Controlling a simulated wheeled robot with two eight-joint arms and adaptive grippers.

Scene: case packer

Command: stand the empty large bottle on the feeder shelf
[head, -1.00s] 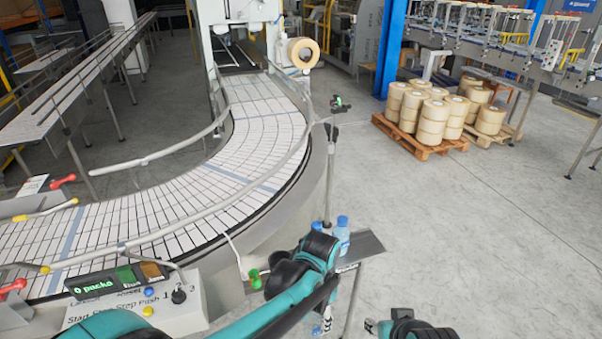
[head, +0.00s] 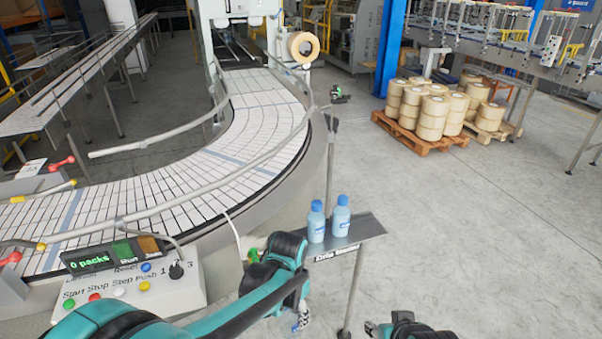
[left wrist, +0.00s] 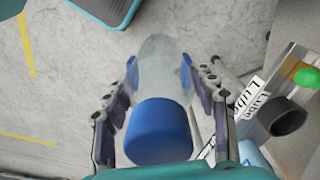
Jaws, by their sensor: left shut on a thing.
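My left gripper (head: 301,318) is shut on a bottle. In the left wrist view the bottle (left wrist: 160,65) is clear, looks empty and has a large blue cap (left wrist: 158,130); the fingers (left wrist: 165,100) press on its two sides. In the head view my wrist hides most of it. The gripper is below and to the left of a small grey shelf (head: 368,229), apart from it. Two light blue bottles with blue caps, one on the left (head: 316,226) and one on the right (head: 340,219), stand upright on that shelf. My right gripper (head: 372,328) is at the bottom edge; its fingers are unclear.
The curved conveyor (head: 215,165) with its guard rail lies left of the shelf. A control box (head: 130,290) with coloured buttons is at lower left. The shelf's right end is bare. A pallet of tape rolls (head: 420,145) stands far back on open floor.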

